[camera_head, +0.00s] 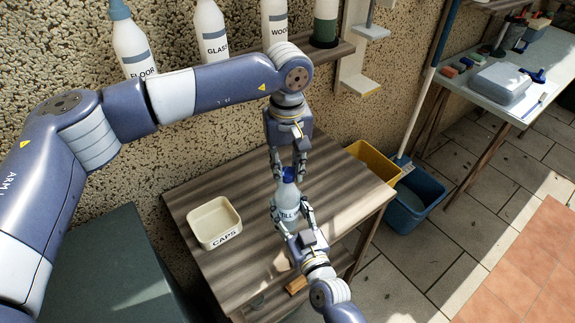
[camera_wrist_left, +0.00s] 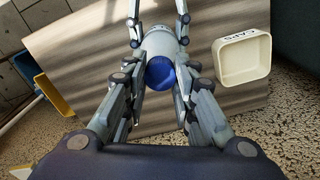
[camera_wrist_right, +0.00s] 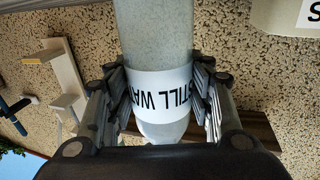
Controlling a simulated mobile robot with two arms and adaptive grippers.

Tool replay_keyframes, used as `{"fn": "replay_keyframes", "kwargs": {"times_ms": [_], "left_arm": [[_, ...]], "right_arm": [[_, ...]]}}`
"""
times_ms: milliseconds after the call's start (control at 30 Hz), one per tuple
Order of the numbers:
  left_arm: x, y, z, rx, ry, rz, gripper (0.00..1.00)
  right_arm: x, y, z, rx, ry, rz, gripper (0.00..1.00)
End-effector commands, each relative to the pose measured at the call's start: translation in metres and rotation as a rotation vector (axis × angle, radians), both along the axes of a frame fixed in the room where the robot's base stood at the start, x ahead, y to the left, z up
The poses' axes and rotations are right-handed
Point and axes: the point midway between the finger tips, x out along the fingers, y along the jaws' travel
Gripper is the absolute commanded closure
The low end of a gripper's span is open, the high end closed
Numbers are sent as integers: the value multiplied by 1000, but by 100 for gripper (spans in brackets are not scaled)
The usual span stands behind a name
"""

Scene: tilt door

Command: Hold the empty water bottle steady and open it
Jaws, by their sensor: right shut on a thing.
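The clear water bottle (camera_head: 287,203) with a blue cap (camera_head: 289,174) stands upright above the wooden table, its white label reading STILL WAT... in the right wrist view (camera_wrist_right: 160,92). My right gripper (camera_head: 291,212) is shut around the bottle's body at the label, with fingers on both sides. My left gripper (camera_head: 288,172) points down from above, open, with its fingers on either side of the cap. In the left wrist view the blue cap (camera_wrist_left: 160,73) shows between the fingers, with gaps beside it. The bottle's base is hidden in the head view.
A cream tray labelled CAPS (camera_head: 214,223) sits on the wooden table (camera_head: 250,262), left of the bottle. A shelf with several labelled bottles (camera_head: 211,32) runs along the wall behind. Yellow (camera_head: 374,160) and blue (camera_head: 415,200) bins stand to the right.

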Motion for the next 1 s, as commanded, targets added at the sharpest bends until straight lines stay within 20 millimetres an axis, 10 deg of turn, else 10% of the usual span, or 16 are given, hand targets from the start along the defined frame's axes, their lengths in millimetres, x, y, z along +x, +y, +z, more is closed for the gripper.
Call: {"fn": "replay_keyframes", "kwargs": {"times_ms": [267,1000], "left_arm": [[0,0,0,0,0,90,100],[0,0,1,-2,0,1375,100]], "right_arm": [[0,0,0,0,-1,-1,100],[0,0,0,0,-1,0,100]]}}
